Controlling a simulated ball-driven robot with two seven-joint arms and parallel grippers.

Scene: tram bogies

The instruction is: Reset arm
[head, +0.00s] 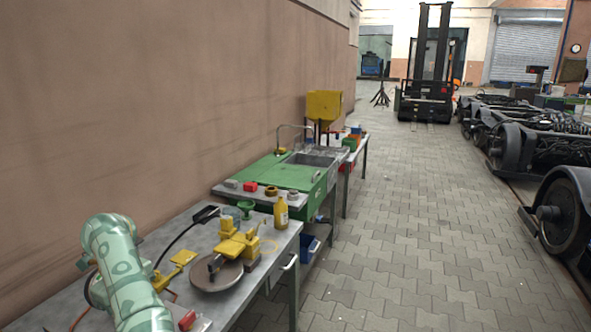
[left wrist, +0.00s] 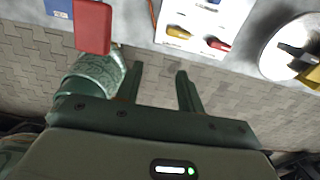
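In the left wrist view my left gripper (left wrist: 159,68) is open, its two dark green fingers apart with nothing between them. Behind the fingers are paving and the edge of a bench. In the head view a green, patterned arm link of mine rises at the bottom left in front of the workbench (head: 205,238); no gripper shows there. My right gripper is in neither view.
On the bench are a round metal disc (head: 216,275), yellow blocks, and a yellow bottle (head: 281,212). A red item (left wrist: 93,27) and a white board (left wrist: 205,25) lie near the bench edge. A forklift (head: 428,75) and wheeled bogies stand farther off. The paved aisle (head: 400,230) is clear.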

